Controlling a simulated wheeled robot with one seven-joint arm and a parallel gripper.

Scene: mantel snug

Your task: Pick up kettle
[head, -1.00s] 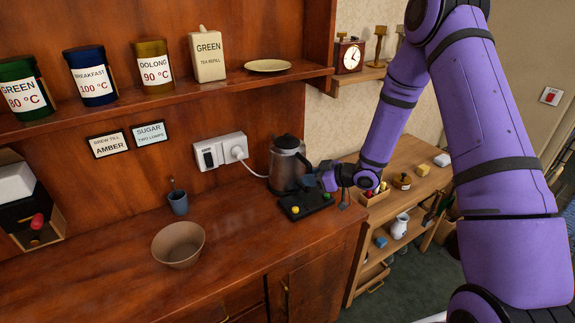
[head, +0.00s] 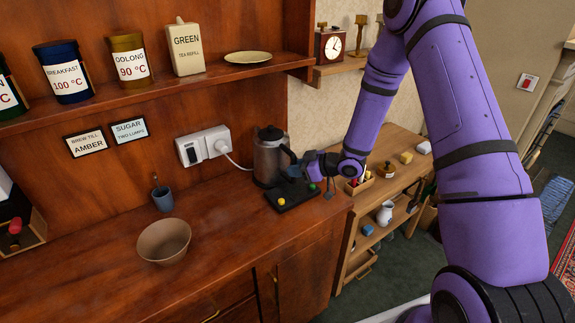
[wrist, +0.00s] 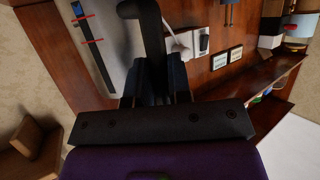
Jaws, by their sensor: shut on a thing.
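The kettle (head: 268,158), a grey metallic body with a black lid and black handle, stands upright at the right end of the wooden counter, by the black base with coloured buttons (head: 292,196). My gripper (head: 305,166) reaches in from the right and is shut on the kettle's handle. In the wrist view the black handle (wrist: 145,25) runs down between my gripper's fingers (wrist: 157,82), with the kettle's pale body and red-marked dark strip (wrist: 90,38) beside it. I cannot tell whether the kettle's bottom touches its base.
A white socket with plug (head: 203,146) is on the wall behind. Jars line the shelf above. A low wooden shelf unit (head: 385,190) stands at the right.

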